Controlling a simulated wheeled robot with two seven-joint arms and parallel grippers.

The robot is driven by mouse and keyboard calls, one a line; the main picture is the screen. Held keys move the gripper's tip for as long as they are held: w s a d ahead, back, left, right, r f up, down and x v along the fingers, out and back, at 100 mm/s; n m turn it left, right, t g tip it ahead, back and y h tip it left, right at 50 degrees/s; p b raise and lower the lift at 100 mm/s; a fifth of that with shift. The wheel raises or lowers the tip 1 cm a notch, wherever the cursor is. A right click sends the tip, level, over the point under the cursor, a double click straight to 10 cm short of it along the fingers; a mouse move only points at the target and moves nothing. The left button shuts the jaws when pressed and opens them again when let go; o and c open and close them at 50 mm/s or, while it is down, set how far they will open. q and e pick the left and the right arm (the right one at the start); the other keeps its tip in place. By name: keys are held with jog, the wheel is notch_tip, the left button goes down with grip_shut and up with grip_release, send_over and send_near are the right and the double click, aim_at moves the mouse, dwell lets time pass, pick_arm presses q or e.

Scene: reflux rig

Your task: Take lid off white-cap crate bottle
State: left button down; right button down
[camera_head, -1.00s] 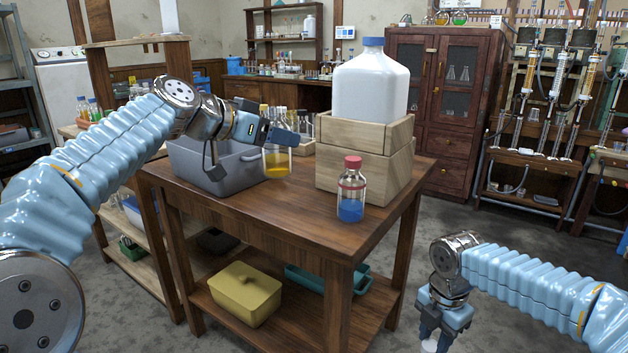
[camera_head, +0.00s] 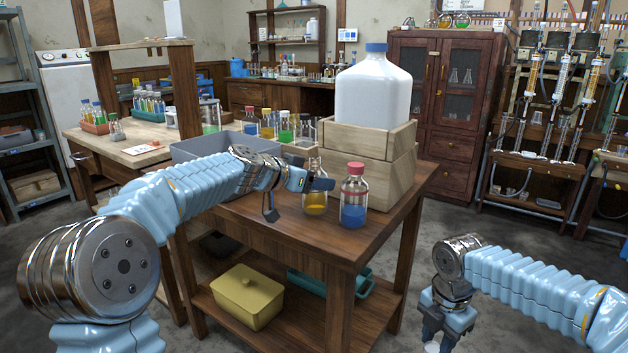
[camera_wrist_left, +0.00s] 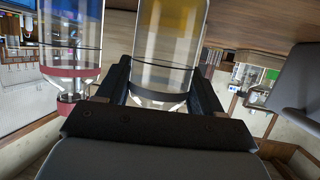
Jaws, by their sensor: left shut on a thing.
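A clear glass bottle with amber liquid (camera_head: 315,203) stands upright at or just above the table's front part, beside the red-capped bottle. No white cap shows on its neck. My left gripper (camera_head: 312,184) is shut around its upper body. In the left wrist view the bottle (camera_wrist_left: 168,45) is between the fingers, its neck hidden behind the gripper. My right gripper (camera_head: 437,338) hangs low at the bottom edge, away from the table. It appears shut on a small white lid (camera_head: 432,347), partly cut off by the frame.
A red-capped bottle with blue liquid (camera_head: 354,205) stands close to the right of the held bottle. A wooden crate (camera_head: 370,165) carries a large white jug (camera_head: 373,92). A grey crate (camera_head: 205,147) with several bottles is behind my left arm.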

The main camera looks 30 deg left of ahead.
pick_arm(q)
jog(key=shift+f, duration=0.1)
jog(key=shift+c, duration=0.8)
grip_release()
